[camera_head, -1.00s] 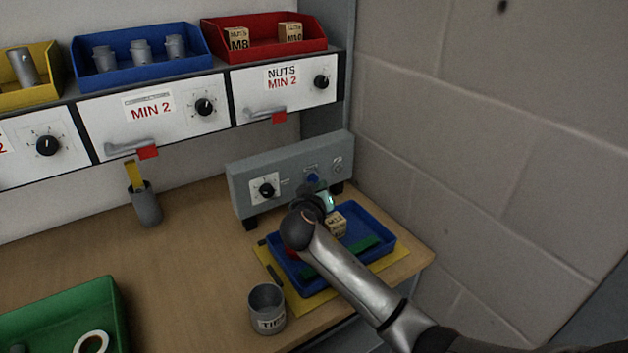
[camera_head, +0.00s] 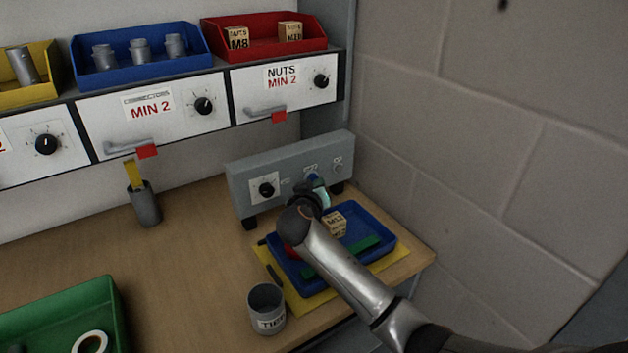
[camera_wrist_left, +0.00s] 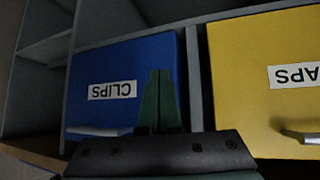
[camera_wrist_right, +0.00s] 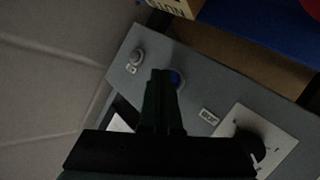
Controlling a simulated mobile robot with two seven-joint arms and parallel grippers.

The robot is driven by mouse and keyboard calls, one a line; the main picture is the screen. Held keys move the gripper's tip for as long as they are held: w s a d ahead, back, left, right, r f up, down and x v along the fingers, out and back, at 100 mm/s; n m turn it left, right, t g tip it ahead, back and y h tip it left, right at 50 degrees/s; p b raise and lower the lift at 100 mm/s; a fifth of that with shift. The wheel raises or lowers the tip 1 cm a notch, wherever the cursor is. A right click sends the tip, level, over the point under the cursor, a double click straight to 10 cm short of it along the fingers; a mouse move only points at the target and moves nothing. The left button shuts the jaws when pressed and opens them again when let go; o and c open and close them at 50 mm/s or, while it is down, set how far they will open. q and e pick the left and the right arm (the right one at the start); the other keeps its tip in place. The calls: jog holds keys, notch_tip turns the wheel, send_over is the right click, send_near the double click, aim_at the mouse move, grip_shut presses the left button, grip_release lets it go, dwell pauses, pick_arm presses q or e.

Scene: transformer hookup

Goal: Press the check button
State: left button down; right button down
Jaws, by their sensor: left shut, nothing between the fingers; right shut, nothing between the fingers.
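The grey control box (camera_head: 290,175) stands at the back of the bench by the wall. My left gripper (camera_wrist_left: 160,75) is shut and empty before a blue clips drawer (camera_wrist_left: 115,65), outside the head view.
Below the box, a blue tray (camera_head: 385,236) holds a wooden nut block (camera_head: 335,222) and a red item, under my right arm. A grey tin (camera_head: 266,310) stands left of it. A green bin (camera_head: 108,300) is front left. Drawers (camera_head: 155,115) hang above.

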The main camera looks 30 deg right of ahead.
jog(key=shift+w, duration=0.3)
jog(key=shift+s, duration=0.1)
dwell(0.5)
jog(key=shift+s+p, duration=0.4)
jog(key=shift+s, duration=0.3)
jog(key=s+p, duration=0.2)
jog(key=s, duration=0.2)
jog(key=shift+s+d, duration=0.2)
jog(key=shift+s+p, duration=0.3)
dwell(0.5)
